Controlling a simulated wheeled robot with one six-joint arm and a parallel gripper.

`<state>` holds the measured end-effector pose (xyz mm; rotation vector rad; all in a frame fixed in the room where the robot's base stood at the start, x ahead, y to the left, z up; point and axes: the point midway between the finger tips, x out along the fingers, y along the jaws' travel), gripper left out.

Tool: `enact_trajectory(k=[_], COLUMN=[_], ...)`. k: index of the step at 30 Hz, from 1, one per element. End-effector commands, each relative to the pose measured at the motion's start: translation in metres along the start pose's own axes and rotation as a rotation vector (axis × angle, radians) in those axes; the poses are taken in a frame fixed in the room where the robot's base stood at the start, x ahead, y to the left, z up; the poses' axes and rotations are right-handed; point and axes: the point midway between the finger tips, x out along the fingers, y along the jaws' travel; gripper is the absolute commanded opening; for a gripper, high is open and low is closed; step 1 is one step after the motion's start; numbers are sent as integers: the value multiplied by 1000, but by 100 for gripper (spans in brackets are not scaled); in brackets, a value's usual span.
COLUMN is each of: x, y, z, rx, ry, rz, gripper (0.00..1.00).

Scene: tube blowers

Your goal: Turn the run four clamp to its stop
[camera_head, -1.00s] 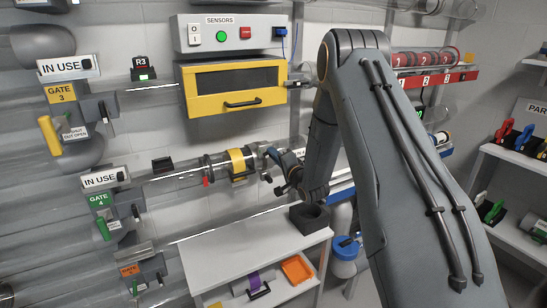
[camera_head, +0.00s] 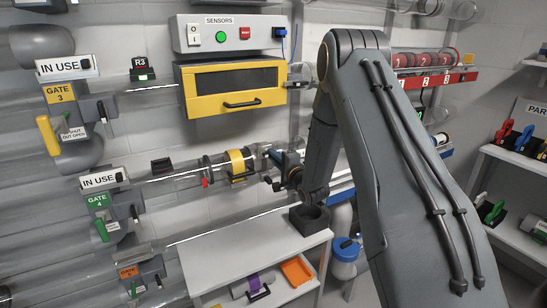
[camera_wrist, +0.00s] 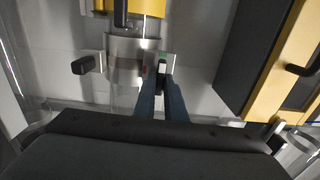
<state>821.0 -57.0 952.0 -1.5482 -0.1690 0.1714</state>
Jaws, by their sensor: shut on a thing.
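The run four tube carries a yellow band (camera_head: 237,163), with a metal collar (camera_wrist: 128,48) beside it in the wrist view. I take this collar to be the run four clamp. A small upright tab with a green mark (camera_wrist: 162,66) stands at the collar's right side. My gripper (camera_wrist: 161,82) has its two blue fingers close together at this tab and is shut on it. In the head view my gripper (camera_head: 274,160) is at the tube just right of the yellow band, partly hidden by my own wrist. The fingertip contact is small and dark.
A yellow-framed box (camera_head: 232,88) hangs above the tube, and its yellow edge is close on the right in the wrist view. A black knob (camera_wrist: 86,65) sticks out left of the collar. A white shelf unit (camera_head: 240,255) with a dark holder (camera_head: 309,218) stands below.

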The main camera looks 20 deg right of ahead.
Motion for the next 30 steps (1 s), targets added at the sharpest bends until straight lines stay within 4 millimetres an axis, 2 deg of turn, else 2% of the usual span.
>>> enact_trajectory(k=[2, 3, 6, 17, 30], x=[0, 0, 0, -4, -66], y=[1, 1, 1, 1, 1], z=[1, 1, 1, 0, 0], rx=[1, 1, 1, 0, 0], ry=[-1, -1, -1, 0, 1], rz=[2, 2, 2, 1, 1], gripper=[0, 12, 29, 29, 29])
